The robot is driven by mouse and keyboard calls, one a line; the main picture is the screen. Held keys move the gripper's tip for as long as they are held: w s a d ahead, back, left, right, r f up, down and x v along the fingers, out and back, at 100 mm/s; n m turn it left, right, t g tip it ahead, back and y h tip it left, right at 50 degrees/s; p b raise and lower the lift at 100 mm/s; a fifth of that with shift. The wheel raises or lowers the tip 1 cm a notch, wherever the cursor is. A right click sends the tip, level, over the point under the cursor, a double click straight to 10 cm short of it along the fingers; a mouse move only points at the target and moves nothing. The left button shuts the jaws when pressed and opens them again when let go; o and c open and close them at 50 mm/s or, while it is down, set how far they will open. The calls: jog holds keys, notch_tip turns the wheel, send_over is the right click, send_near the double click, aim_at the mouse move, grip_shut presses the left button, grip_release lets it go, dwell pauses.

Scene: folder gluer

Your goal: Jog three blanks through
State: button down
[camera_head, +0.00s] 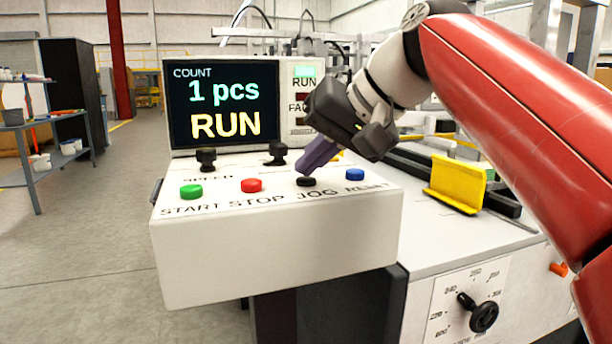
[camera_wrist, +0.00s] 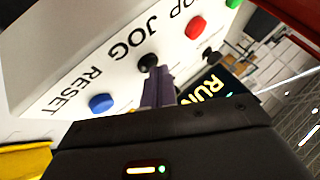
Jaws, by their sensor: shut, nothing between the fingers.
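The control box has a row of buttons. The black JOG button (camera_head: 306,181) sits between the red STOP button (camera_head: 251,185) and the blue RESET button (camera_head: 355,174). My gripper (camera_head: 303,170) is shut and empty, its purple fingers pointing down at the JOG button, with the tips at or just above it; I cannot tell whether they touch. In the wrist view the JOG button (camera_wrist: 147,61) shows right by the fingertips. The screen (camera_head: 222,104) reads COUNT 1 pcs and RUN. No blanks can be made out.
The green START button (camera_head: 191,191) is at the left end of the row. Two black knobs, one of them the left knob (camera_head: 206,158), stand behind the buttons. A yellow guide (camera_head: 456,184) and a dial with a black handle (camera_head: 484,317) are at right.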

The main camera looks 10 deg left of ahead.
aim_at(312, 181)
jog(key=shift+r+p, duration=0.85)
jog(key=shift+p, duration=0.15)
notch_tip(312, 181, up, 3)
jog(key=p, duration=0.3)
jog(key=shift+r, duration=1)
jog(key=shift+w, duration=0.1)
dwell(1.6)
